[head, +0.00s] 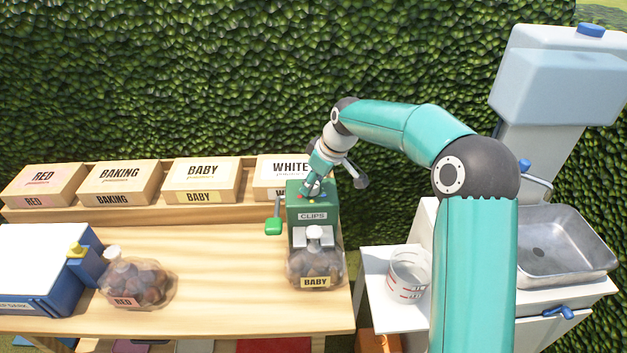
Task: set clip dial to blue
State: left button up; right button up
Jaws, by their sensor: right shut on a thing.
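The green clip machine (312,216), labelled CLIPS, stands near the right end of the wooden table. A green-handled lever (273,226) hangs on its left side. My right gripper (313,192) reaches down onto the top of the machine, shut on what looks like the clip dial, which its fingers mostly hide. Small coloured marks show around the fingers, but the dial's setting cannot be read. A clear bag labelled BABY (315,267) sits under the machine's grey clamp (313,238). My left gripper is not in view.
A bag labelled RED (137,282) lies left of the machine, beside a blue and white device (45,262). Labelled boxes (201,178) line the back shelf. A measuring cup (408,275) and a metal basin (553,245) stand at right.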

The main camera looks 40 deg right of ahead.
jog(key=shift+r, duration=0.1)
dwell(0.3)
jog(key=o, duration=1.1)
jog(key=v, duration=1.2)
